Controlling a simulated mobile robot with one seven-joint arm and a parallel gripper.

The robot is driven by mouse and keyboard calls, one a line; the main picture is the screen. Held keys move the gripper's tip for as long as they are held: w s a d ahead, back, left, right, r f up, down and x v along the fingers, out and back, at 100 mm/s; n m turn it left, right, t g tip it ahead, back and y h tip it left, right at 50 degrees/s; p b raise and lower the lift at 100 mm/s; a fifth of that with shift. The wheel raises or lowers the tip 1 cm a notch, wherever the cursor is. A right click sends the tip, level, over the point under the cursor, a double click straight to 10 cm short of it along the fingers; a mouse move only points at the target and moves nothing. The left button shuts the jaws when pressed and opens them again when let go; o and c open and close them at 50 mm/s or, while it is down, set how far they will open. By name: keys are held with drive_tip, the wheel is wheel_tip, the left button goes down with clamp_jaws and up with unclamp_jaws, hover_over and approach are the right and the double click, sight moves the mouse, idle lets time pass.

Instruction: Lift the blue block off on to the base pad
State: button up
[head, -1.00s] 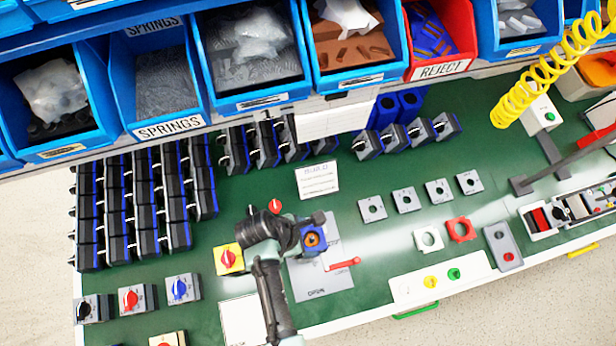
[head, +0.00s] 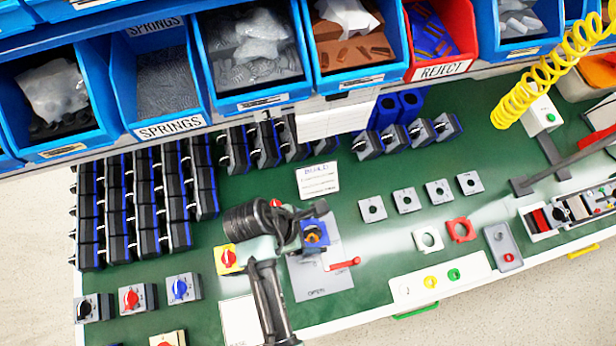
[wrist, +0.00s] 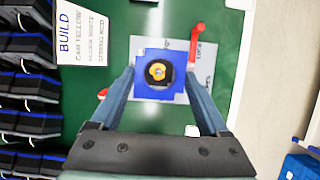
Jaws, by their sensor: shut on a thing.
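The blue block (head: 314,236) is over the grey plate (head: 325,284) with the red lever (head: 344,264). In the wrist view the blue block (wrist: 144,88) has a dark round opening with a yellow part inside. My gripper (wrist: 160,78) has one finger on each side of the block and is shut on it. In the head view my gripper (head: 316,222) partly hides the block. I cannot tell how much gap is under it. The base pad (head: 238,318) is a white square at the front left, partly behind my arm, with no block seen on it.
A yellow-plated red knob (head: 228,258) and several switches stand left of my arm. Rows of dark blocks (head: 140,205) fill the back left. A white BUILD card (head: 317,179) lies behind the plate. Blue bins (head: 255,60) hang above the bench.

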drive_tip(key=shift+r, duration=0.1)
wheel_tip(320, 180, up, 8)
drive_tip(key=p, duration=1)
drive_tip(key=shift+r, duration=0.2)
idle(0.5)
